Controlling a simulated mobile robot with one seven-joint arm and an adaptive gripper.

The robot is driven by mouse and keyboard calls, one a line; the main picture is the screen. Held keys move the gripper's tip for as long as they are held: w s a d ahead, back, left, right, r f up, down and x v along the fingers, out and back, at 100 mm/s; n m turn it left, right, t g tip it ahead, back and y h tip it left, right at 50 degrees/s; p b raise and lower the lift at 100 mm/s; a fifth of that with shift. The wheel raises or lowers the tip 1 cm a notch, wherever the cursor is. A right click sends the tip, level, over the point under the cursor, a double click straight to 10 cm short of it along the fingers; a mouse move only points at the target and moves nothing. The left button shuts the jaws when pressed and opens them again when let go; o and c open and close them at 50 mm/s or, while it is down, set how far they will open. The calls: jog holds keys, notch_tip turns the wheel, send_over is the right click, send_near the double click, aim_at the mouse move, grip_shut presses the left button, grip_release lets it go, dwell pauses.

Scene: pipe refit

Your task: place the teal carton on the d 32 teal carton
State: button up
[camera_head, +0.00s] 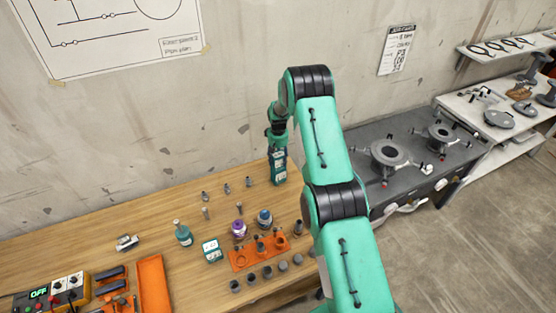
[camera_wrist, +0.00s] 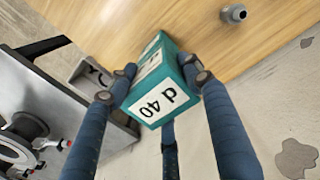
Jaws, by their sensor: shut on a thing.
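My gripper (camera_head: 277,146) is shut on a teal carton (camera_head: 279,172) near the back right of the wooden bench. In the wrist view my gripper's fingers (camera_wrist: 163,82) close around the teal carton (camera_wrist: 158,88), whose white label reads d 40. I cannot tell whether the held carton touches the bench. Another teal carton with a white label (camera_head: 212,250) stands on the bench, left of and nearer than my gripper. Its label is too small to read, so I cannot confirm that it is the d 32 carton.
An orange holder (camera_head: 258,258) stands right of the bench carton, with purple (camera_head: 239,228) and blue (camera_head: 265,218) round pieces behind it. A teal bottle (camera_head: 183,234) stands to its left. Small grey fittings (camera_head: 227,188) stand behind. A grey workbench (camera_head: 350,150) is at right.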

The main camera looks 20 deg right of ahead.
jog(key=shift+f, duration=0.15)
jog(key=o, duration=1.4)
jog(key=shift+f, duration=0.1)
jog(key=shift+r, duration=0.2)
jog(key=shift+r+b, duration=0.95)
jog(key=shift+r, duration=5)
jog(key=shift+r, duration=0.1)
